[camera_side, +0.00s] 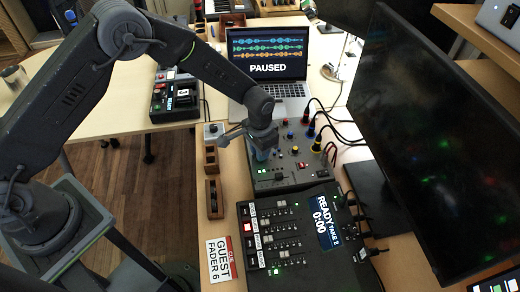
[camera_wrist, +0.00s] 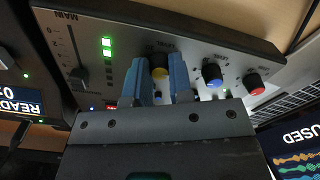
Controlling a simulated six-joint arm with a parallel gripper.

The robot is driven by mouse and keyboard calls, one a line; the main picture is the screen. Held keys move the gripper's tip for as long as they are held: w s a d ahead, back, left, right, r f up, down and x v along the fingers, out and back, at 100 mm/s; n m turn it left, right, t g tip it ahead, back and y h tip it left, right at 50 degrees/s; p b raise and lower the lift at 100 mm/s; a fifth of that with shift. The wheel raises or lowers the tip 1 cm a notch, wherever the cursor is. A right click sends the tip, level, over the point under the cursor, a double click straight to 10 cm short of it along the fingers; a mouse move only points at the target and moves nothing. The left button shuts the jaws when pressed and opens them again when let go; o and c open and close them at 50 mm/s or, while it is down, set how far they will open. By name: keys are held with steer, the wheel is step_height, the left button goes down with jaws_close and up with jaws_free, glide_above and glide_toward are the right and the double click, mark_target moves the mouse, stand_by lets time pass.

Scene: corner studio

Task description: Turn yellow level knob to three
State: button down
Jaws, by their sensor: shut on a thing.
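The yellow level knob (camera_wrist: 160,72) is on the grey panel of the audio box (camera_wrist: 125,35) in the wrist view. My gripper (camera_wrist: 158,62) has its two blue fingers on either side of this knob, shut on it. The number the knob points to cannot be read.
A blue knob (camera_wrist: 212,75) and a red knob (camera_wrist: 256,84) sit to the right of the yellow one. The main fader (camera_wrist: 78,76) and green lights (camera_wrist: 107,48) are to its left. A fader mixer (camera_side: 285,240), cables, laptop (camera_side: 268,65) and large monitor (camera_side: 435,130) stand nearby.

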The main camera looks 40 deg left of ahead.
steer(key=m, duration=0.3)
steer(key=shift+m, duration=2.3)
steer(key=c, duration=1.3)
jaws_free()
step_height(320, 180, up, 14)
